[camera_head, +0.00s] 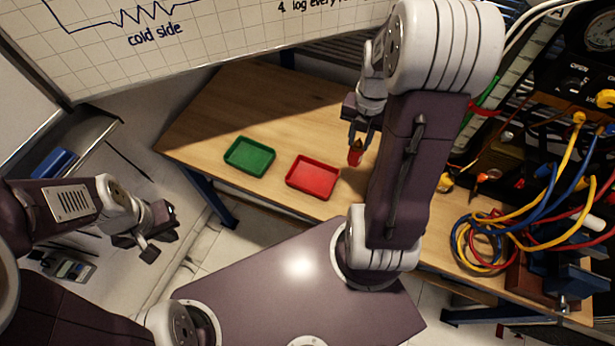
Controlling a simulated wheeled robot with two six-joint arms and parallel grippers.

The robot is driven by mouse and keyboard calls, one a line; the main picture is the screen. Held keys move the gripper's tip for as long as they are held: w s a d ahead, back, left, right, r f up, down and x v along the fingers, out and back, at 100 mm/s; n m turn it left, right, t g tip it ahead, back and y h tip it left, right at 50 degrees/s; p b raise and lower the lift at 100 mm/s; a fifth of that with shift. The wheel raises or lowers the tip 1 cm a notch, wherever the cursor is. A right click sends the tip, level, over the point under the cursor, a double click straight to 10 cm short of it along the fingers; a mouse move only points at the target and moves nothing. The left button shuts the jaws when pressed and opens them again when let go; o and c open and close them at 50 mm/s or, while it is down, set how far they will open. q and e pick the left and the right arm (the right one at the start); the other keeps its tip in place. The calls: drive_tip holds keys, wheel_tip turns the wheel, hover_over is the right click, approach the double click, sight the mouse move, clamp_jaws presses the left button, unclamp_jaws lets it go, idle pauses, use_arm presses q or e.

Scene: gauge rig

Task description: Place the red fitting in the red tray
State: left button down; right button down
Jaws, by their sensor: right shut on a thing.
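The red fitting (355,156) is a small red piece with a brownish top. My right gripper (356,142) is shut on it and points down, holding it to the right of the red tray. I cannot tell how far the fitting is above the table. The red tray (313,190) is shallow, empty and lies on the wooden table near its front edge. My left gripper (160,243) is off the table at the lower left, with its fingers apart and nothing between them.
An empty green tray (250,171) lies left of the red tray on the wooden table (215,120). Coiled cables (485,240) and a rack of gauges stand at the right. A whiteboard (190,35) is behind. The table's left part is clear.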

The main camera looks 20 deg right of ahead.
drive_tip(key=shift+s, duration=0.1)
drive_tip(key=w+a+f, duration=0.6)
drive_tip(key=a+f, duration=0.4)
drive_tip(key=f, duration=0.1)
drive_tip(key=shift+a+p, duration=0.25)
drive_tip(key=shift+p, duration=0.2)
drive_tip(key=shift+s+f, duration=0.1)
drive_tip(key=shift+f, duration=0.1)
drive_tip(key=c, duration=1.1)
unclamp_jaws()
drive_tip(key=shift+c, duration=0.2)
drive_tip(key=shift+r, duration=0.1)
